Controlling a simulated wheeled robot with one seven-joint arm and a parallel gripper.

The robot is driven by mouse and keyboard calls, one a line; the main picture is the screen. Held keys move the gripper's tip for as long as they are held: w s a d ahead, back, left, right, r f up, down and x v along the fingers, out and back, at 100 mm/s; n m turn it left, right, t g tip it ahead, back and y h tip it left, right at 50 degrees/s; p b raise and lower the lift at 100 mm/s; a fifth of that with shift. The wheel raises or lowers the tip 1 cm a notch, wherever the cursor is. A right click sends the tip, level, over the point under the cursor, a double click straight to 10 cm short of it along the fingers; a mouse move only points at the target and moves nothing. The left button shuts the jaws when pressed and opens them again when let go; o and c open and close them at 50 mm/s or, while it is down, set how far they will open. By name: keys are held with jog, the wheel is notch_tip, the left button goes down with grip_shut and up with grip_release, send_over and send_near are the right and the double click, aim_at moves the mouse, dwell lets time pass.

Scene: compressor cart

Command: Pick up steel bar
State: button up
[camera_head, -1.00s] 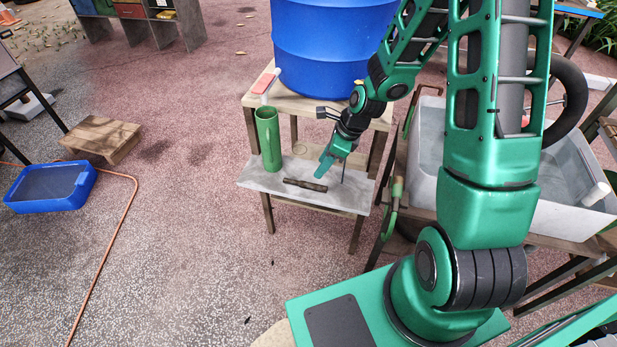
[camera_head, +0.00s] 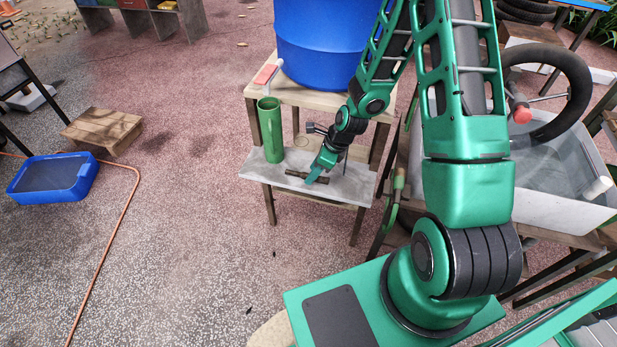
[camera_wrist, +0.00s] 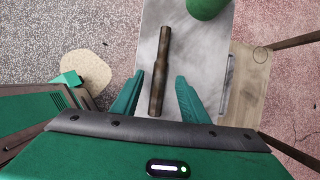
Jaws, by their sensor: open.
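My gripper (camera_wrist: 160,92) is open, with one green finger on each side of the bar's near half. I cannot tell how far above the shelf the fingertips are. In the head view, the bar (camera_head: 293,173) lies on the shelf (camera_head: 268,179), with its right part hidden behind my gripper (camera_head: 312,180).
A tall green cylinder (camera_head: 271,130) stands on the shelf, left of the bar. A blue barrel (camera_head: 325,40) stands on the wooden top (camera_head: 290,93) above. A grey tub (camera_head: 560,165) is on the right. A blue tray (camera_head: 52,177) lies on the floor at left.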

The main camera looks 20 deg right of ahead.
jog(key=shift+w+a+f, duration=0.15)
jog(key=shift+f, duration=0.4)
jog(key=shift+c, duration=0.2)
grip_shut()
